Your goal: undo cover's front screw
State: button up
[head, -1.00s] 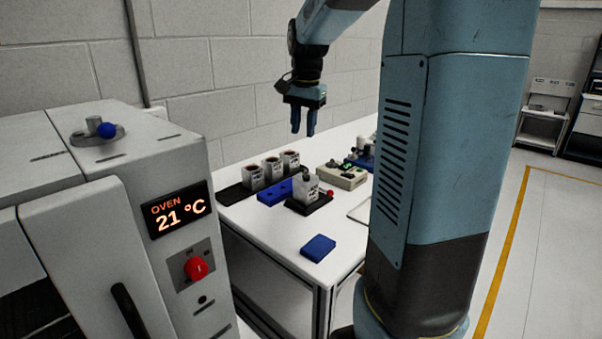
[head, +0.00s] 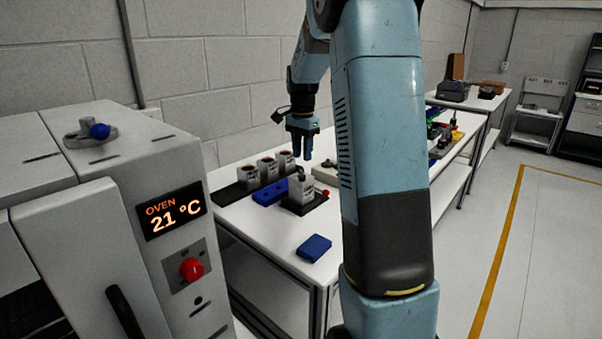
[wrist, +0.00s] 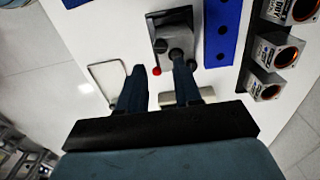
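A small grey servo unit (head: 302,186) stands upright in a black fixture (head: 297,208) on the white bench. The unit also shows near the top centre of the wrist view (wrist: 173,20). A red knob (head: 326,193) sits beside the fixture and appears in the wrist view (wrist: 157,71). My gripper (head: 308,158) hangs fingers down above the bench, just above and behind the unit in the head view. The cover's front screw cannot be made out.
A blue tray with holes (head: 268,197) and a black rack (head: 230,194) holding several servo units stand left of the fixture. A blue pad (head: 315,247) lies near the bench's front. The oven (head: 173,215) stands at left. A beige device (head: 325,172) sits behind, partly hidden.

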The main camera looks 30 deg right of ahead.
aim_at(302, 177)
notch_tip(302, 177, down, 7)
jog(key=shift+f, duration=0.1)
dwell(0.3)
jog(key=shift+c, duration=0.4)
